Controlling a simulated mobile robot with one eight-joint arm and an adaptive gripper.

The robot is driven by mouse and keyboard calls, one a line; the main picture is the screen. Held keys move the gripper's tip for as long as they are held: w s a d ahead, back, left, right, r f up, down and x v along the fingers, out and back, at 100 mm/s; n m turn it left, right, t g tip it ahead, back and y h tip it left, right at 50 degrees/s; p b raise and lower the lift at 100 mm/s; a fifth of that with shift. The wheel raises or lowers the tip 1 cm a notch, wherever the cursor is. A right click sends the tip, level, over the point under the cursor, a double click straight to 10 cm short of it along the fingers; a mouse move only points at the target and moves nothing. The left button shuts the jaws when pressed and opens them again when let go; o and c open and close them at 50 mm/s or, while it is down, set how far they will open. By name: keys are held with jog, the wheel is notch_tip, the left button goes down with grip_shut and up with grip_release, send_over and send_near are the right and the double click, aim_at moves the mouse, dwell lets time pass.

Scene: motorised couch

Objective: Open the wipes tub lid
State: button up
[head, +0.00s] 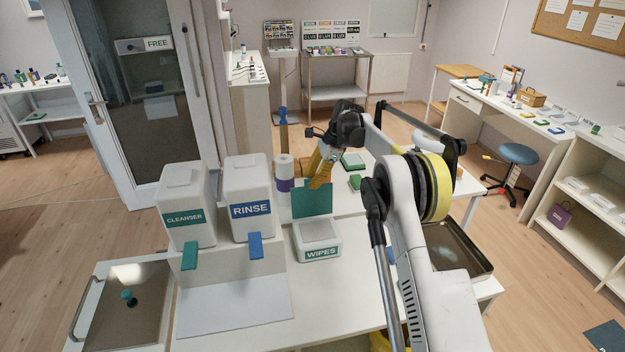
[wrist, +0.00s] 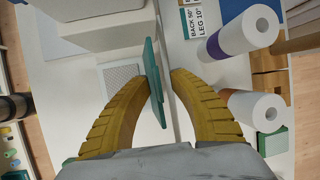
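The white wipes tub (head: 318,253) stands on the white table, its label facing the head camera. Its teal lid (head: 312,201) stands upright at the tub's back edge, so the pale top of the tub is uncovered. In the wrist view the lid (wrist: 153,75) shows nearly edge-on, with the tub's speckled top (wrist: 120,78) to its left. My gripper (head: 320,172) is just above and behind the lid. Its yellow fingers (wrist: 157,78) are apart, one on each side of the lid in the wrist view. I cannot tell whether the left finger touches it.
White CLEANSER (head: 184,205) and RINSE (head: 250,195) dispensers stand left of the tub. A paper roll with a purple band (head: 285,177) stands close behind, left of my gripper. A metal tray (head: 458,249) lies to the right. Green blocks (head: 352,161) lie behind.

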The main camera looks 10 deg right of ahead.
jog(key=shift+d, duration=0.1)
jog(key=v, duration=1.2)
jog(key=shift+s, duration=0.1)
